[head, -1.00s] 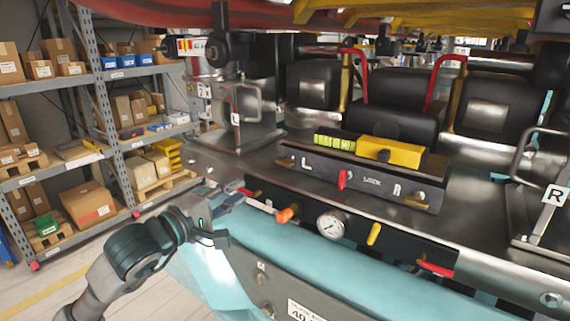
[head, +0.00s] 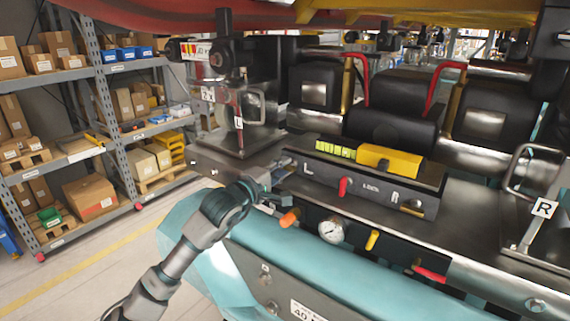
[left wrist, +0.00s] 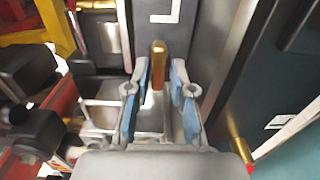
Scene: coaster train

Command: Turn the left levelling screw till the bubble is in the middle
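The levelling unit is a dark box (head: 357,187) marked L, LOCK and R, with a red lock lever (head: 344,187) on its front. A yellow-green level vial (head: 335,149) lies on top beside a yellow block (head: 388,158); its bubble is too small to make out. My left gripper (head: 284,190) is at the box's left end, below the L. In the left wrist view a brass screw (left wrist: 158,62) stands between the blue-padded fingertips of my left gripper (left wrist: 159,80), which are open with gaps on both sides. The right gripper is out of view.
An orange knob (head: 289,217), a round gauge (head: 332,230) and a yellow lever (head: 372,240) sit on the panel just below the box. A metal bracket (head: 240,125) marked L stands behind my left gripper. Shelves (head: 110,130) stand far left.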

